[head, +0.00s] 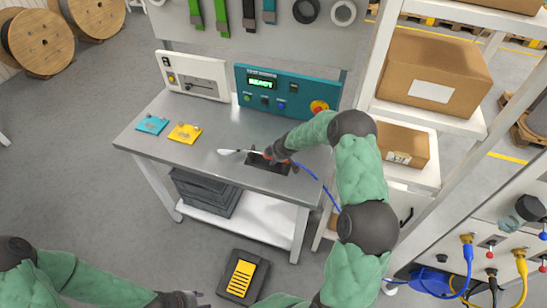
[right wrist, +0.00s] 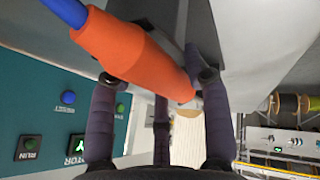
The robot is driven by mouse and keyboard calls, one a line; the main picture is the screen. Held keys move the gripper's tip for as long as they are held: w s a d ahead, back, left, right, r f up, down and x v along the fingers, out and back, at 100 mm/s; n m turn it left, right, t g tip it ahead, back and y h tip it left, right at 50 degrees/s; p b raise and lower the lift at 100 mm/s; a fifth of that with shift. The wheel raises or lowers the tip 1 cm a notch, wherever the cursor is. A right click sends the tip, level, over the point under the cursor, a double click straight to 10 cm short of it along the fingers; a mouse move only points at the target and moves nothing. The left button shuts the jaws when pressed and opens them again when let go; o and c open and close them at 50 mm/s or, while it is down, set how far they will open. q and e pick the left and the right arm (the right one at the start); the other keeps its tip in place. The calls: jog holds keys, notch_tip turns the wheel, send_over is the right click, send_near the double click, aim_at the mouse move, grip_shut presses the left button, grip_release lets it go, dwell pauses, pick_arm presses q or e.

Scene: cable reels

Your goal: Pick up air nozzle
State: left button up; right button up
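The air nozzle has an orange body (right wrist: 135,50) with a blue hose at one end. In the head view its pale, thin tip (head: 232,151) points left above the workbench. My right gripper (head: 272,157) is at the nozzle, over the dark block on the bench. In the right wrist view the orange body lies slantwise across the fingertips of my right gripper (right wrist: 158,77). The fingers stand apart on either side of it; whether they press on it is unclear. My left gripper (head: 196,299) is at the bottom edge, small and partly cut off, away from the bench.
The metal workbench (head: 215,130) holds a teal control panel (head: 285,92), a white device (head: 192,77), and teal and yellow pieces at the left. A dark block (head: 262,172) lies under my right gripper. A shelf with boxes (head: 435,80) stands close at the right.

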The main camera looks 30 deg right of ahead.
jog(key=c, duration=0.7)
jog(key=shift+r, duration=0.1)
notch_tip(320, 180, up, 10)
jog(key=shift+f+p, duration=0.1)
jog(key=shift+p, duration=0.8)
